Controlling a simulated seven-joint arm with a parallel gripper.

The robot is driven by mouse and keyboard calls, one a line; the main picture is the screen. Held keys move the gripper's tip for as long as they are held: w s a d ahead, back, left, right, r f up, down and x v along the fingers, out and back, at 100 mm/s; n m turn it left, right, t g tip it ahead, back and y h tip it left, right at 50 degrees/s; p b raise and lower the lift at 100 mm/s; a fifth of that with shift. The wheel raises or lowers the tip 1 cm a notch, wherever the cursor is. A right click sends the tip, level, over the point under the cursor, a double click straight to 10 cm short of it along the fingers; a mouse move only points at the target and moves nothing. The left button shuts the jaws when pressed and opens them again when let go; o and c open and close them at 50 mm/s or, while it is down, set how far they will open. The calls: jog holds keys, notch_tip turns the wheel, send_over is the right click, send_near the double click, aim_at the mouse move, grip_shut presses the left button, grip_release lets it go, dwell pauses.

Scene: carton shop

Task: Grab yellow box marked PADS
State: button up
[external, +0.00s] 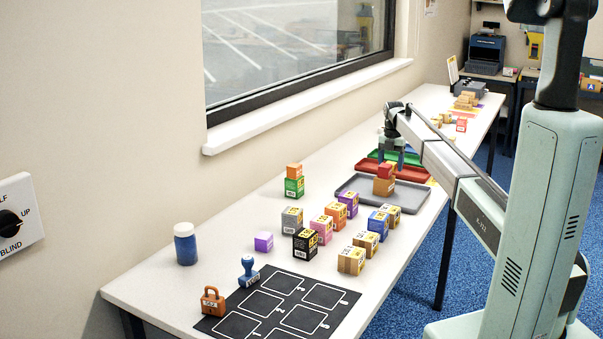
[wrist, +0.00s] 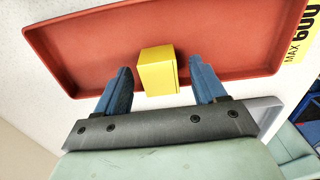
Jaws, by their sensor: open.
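A plain yellow box (wrist: 155,70) sits in the red tray (wrist: 225,30), near one long rim, in the wrist view. No lettering shows on its visible faces, so I cannot read PADS. My gripper (wrist: 160,68) is open, with one blue finger on each side of the box and a visible gap on both sides. In the external view my gripper (external: 401,160) hangs low over the red tray (external: 415,173), and the yellow box cannot be made out there.
A grey tray (external: 349,187) in front holds a brown box (external: 383,187) with a red one on top. A green tray (external: 412,158) lies behind. Several small cartons, a blue-filled jar (external: 185,245) and a black marked mat (external: 240,325) occupy the near table.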

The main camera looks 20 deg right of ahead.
jog(key=shift+f, duration=0.35)
jog(key=shift+c, duration=0.5)
jog(key=c, duration=0.9)
jog(key=shift+c, duration=0.2)
